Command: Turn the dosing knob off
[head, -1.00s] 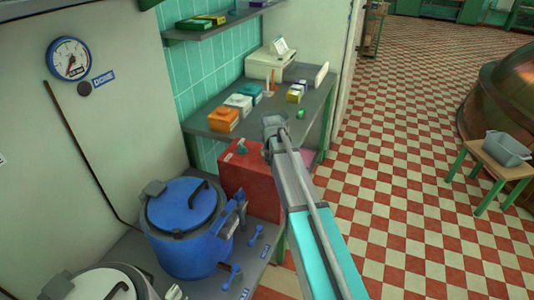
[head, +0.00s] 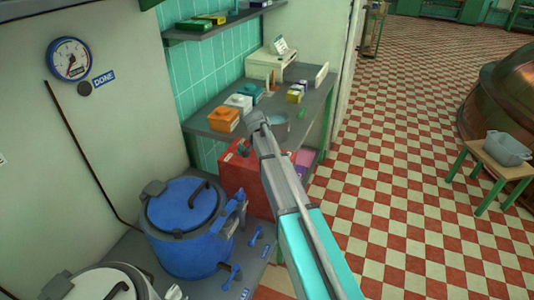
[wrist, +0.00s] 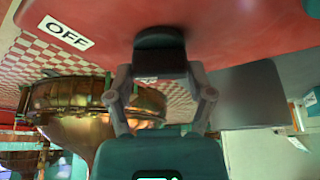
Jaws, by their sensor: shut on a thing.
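The red dosing box (head: 277,195) stands under the grey shelf table, right of the blue pot. In the wrist view its red face (wrist: 250,30) fills the top, with a white OFF label (wrist: 66,32) at left. The black dosing knob (wrist: 160,36) sticks out of that face at the top middle. My gripper (wrist: 160,58) is shut on the knob, its linkages on either side. In the head view my gripper (head: 244,146) is at the box's upper left corner, small and partly hidden by my arm. The knob's setting cannot be read.
A blue lidded pot (head: 187,225) stands left of the box, with a blue lever (head: 257,243) in front. A gauge (head: 69,60) hangs on the wall.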

